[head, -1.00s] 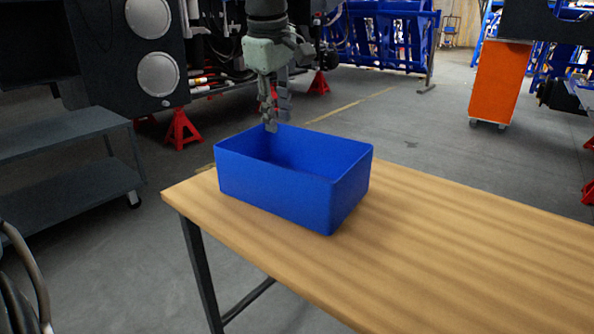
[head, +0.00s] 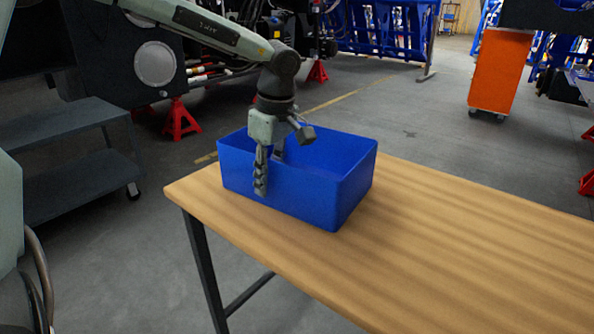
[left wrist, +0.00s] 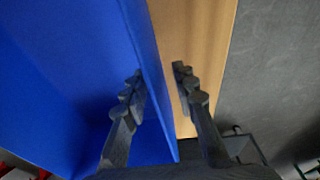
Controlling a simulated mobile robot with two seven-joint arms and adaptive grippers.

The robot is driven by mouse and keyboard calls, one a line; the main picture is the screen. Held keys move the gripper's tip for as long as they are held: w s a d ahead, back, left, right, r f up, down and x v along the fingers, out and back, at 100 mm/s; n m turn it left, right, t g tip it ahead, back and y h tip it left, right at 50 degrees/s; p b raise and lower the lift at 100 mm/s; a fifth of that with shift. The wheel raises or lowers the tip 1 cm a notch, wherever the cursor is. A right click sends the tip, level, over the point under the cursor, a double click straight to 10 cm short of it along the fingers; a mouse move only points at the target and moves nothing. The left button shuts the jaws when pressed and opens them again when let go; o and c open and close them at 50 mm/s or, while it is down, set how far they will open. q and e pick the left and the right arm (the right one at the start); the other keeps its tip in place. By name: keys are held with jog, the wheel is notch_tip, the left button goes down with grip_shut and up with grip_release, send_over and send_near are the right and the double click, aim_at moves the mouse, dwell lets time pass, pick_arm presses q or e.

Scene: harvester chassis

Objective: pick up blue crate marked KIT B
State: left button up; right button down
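The blue crate (head: 310,200) is open-topped and looks empty where I can see inside. It stands upright near the left end of the wooden table. No KIT B marking is readable on the sides I see. My left gripper (head: 268,172) points down and straddles the near wall of the crate toward its left end. One finger is outside the wall and the other is inside. In the left wrist view the crate wall (left wrist: 144,40) runs between the two spread fingers, with a gap to the outer finger. My right gripper is not in view.
The wooden table (head: 450,250) is bare to the right of the crate. A grey shelf cart (head: 65,130) stands at the left. An orange cabinet (head: 500,72) and red stands (head: 180,120) are on the floor behind.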

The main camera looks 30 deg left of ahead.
pick_arm(q)
jog(key=shift+f, duration=0.45)
jog(key=shift+c, duration=0.3)
grip_shut()
jog(key=shift+w+r, duration=0.1)
